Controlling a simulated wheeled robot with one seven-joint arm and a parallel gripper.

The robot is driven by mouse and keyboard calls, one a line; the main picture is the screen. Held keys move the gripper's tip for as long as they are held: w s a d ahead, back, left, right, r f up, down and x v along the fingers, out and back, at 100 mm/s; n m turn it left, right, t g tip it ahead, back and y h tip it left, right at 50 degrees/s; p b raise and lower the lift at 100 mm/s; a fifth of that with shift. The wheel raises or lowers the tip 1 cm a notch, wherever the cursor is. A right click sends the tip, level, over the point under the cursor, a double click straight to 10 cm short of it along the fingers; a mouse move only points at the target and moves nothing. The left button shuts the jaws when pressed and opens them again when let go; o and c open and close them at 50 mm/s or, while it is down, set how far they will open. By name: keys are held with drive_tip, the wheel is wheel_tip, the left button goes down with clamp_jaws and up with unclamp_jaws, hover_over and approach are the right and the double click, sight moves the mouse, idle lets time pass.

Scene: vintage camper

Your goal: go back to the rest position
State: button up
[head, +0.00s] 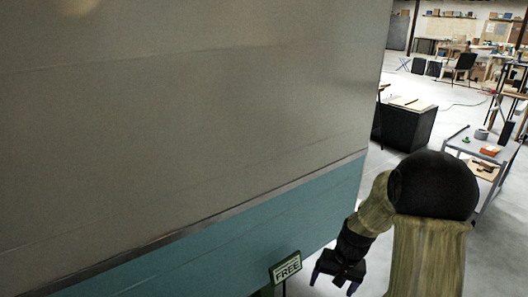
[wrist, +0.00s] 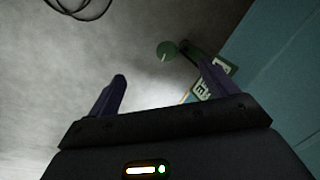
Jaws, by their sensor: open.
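My gripper (head: 336,279) hangs at the lower right of the head view, beside the teal lower part of the camper wall. In the wrist view its two dark fingers (wrist: 160,88) are spread apart with nothing between them that they hold. My arm, tan with black joints, is bent at the right of the head view.
The camper's wall (head: 200,110) fills the left. A green FREE sign (head: 286,268) stands close left of my gripper; it also shows behind the right finger in the wrist view (wrist: 222,68). A grey cart (head: 470,145) and a dark cabinet (head: 405,128) stand farther back. Open floor lies between.

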drive_tip(key=s+a+r+n+t+h, duration=0.2)
drive_tip(key=s+a+r+n, duration=0.15)
drive_tip(key=s+r, duration=0.65)
wheel_tip(320, 180, up, 19)
drive_tip(key=s+p, duration=0.2)
drive_tip(key=p, duration=1.9)
drive_tip(key=shift+s, duration=0.25)
drive_tip(key=shift+m, duration=0.25)
drive_tip(key=w+f+n+b, duration=0.2)
drive_tip(key=w+f+b, duration=0.4)
drive_tip(key=f+b, duration=0.4)
drive_tip(key=w+f+n+g+b, duration=0.1)
drive_tip(key=w+f+b, duration=0.6)
drive_tip(key=f, duration=0.9)
drive_tip(key=w+f+n+g+b, duration=0.1)
drive_tip(key=w+f+n+b, duration=0.1)
drive_tip(key=w+f+b, duration=0.5)
wheel_tip(320, 180, down, 7)
drive_tip(key=b, duration=0.6)
drive_tip(key=shift+n+b, duration=0.35)
drive_tip(key=shift+n, duration=0.05)
